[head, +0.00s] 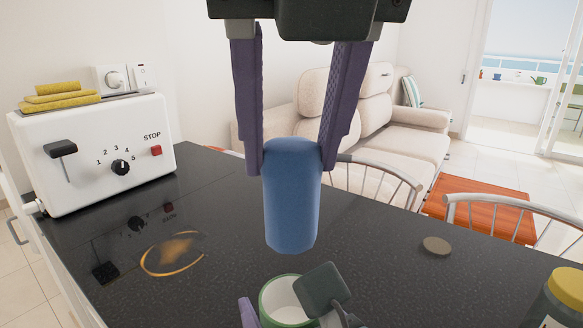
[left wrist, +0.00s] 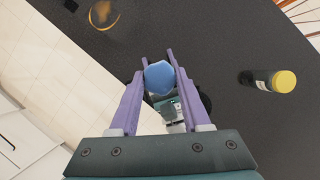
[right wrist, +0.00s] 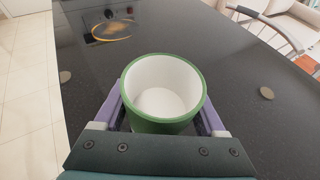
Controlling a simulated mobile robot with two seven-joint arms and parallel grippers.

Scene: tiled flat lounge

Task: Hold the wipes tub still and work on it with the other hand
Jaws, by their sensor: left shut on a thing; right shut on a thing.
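The wipes tub is a green, open-topped cup with a white inside (head: 279,294), low in the middle of the head view. In the right wrist view the tub (right wrist: 160,126) stands upright, its inside looking empty. My right gripper (right wrist: 163,118) is shut on it, a finger on each side. My left gripper (head: 290,163) is shut on the upper end of a blue cylinder (head: 291,205) with rounded ends. The cylinder hangs upright above the tub and apart from it in the head view. It also shows between the fingers in the left wrist view (left wrist: 160,78).
A white toaster (head: 95,150) with yellow pieces (head: 60,95) on top stands at the left. An amber-rimmed glassy ring (head: 172,253) and a small round disc (head: 436,246) lie on the dark counter. A yellow-lidded jar (head: 567,290) is at the right. Chairs stand behind.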

